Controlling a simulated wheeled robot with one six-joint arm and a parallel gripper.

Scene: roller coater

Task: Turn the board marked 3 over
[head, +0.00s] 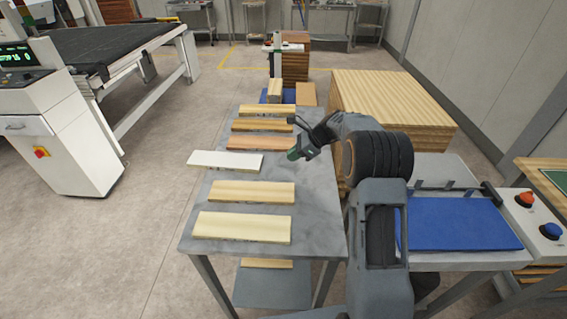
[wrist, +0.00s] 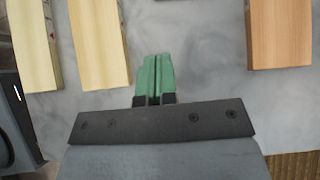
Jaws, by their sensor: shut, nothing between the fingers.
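Several boards lie in a row across the grey table (head: 318,217). They are a pale front board (head: 242,227), a yellowish board (head: 252,192), a whitish board (head: 226,160) jutting past the left edge, a reddish-brown board (head: 261,143), and two tan boards (head: 262,125) (head: 267,109) farther back. No number is readable, so I cannot tell which is marked 3. My gripper (head: 303,149) is above the table's right side, right of the reddish-brown board. In the wrist view its green fingers (wrist: 155,78) are together and empty, between pale boards (wrist: 99,42) and an orange-brown board (wrist: 279,34).
A blue pad (head: 455,224) lies on a side table at right, beside orange and blue buttons (head: 525,199). A large wood stack (head: 392,95) stands behind my arm. Another board (head: 266,263) is on the lower shelf. The floor at left is open.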

